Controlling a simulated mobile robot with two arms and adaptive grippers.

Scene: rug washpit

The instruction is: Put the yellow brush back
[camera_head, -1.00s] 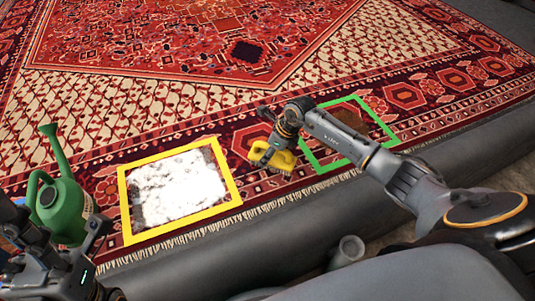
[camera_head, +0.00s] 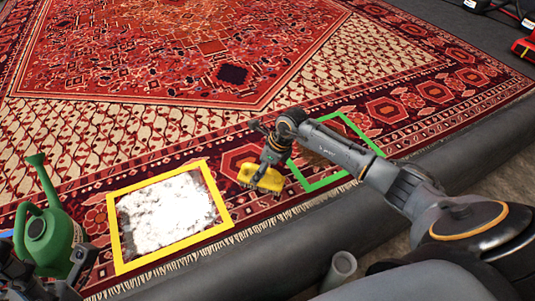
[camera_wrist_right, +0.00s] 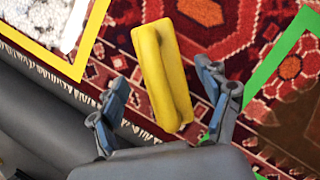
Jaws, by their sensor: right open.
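The yellow brush (camera_head: 262,179) lies on the rug between the yellow frame and the green frame. In the right wrist view the brush (camera_wrist_right: 163,75) is a long yellow block with a raised grip. My right gripper (camera_head: 268,163) is directly over it, with its open fingers (camera_wrist_right: 161,80) on either side of the brush, apart from it. Its fingertips are partly hidden in the head view. My left gripper (camera_head: 62,272) is at the lower left, in front of the green watering can, partly cut off; its jaws are unclear.
The yellow frame (camera_head: 115,230) surrounds a white foamy patch (camera_head: 168,213). The green frame (camera_head: 330,182) lies right of the brush, partly covered by my right arm. A green watering can (camera_head: 45,235) stands at left.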

